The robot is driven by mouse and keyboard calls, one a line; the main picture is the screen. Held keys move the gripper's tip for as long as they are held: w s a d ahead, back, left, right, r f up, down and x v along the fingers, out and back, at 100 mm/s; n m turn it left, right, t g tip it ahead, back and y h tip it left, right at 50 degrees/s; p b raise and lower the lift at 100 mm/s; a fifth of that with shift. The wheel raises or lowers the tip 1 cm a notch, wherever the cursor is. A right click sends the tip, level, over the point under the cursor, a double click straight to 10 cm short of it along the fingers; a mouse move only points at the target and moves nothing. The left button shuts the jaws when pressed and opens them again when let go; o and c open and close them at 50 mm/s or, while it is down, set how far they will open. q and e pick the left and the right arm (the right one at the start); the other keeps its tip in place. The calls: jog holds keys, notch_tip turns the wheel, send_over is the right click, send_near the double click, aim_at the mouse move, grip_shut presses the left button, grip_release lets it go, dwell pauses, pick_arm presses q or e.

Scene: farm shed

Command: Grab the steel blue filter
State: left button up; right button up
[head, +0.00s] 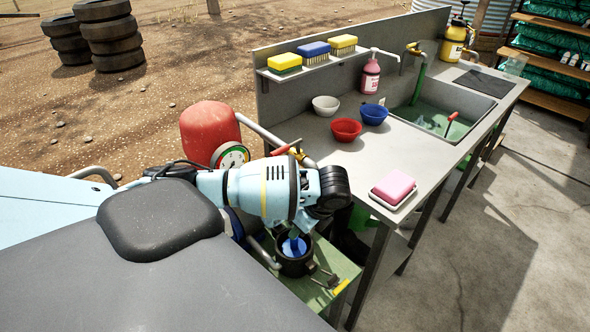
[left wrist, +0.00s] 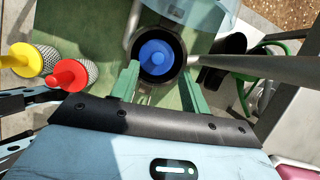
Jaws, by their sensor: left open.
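The blue filter (left wrist: 156,56) sits in a round black holder (left wrist: 139,50), its round blue cap facing the left wrist camera. In the head view the blue filter (head: 294,245) shows in the black holder (head: 294,266) on a green surface, below my left arm. The filter's lower part is hidden inside the holder. My left gripper (left wrist: 160,72) is open, its two green fingers on either side of the holder's near part, with nothing held between them. I cannot tell how far above the filter they are. My right gripper is not in view.
A red filter (left wrist: 68,73) and a yellow filter (left wrist: 30,60) with mesh bodies lie left in the wrist view. A red tank (head: 209,133) with a gauge stands behind my arm. The grey sink counter (head: 335,150) holds bowls and a pink sponge (head: 394,187).

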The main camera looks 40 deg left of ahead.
aim_at(294, 249)
pick_arm(q)
jog(key=shift+d+b+x, duration=0.1)
jog(key=shift+b+x, duration=0.1)
jog(key=shift+x, duration=1.7)
jog(key=shift+d+b+x, duration=0.15)
jog(key=shift+x, duration=1.8)
grip_shut()
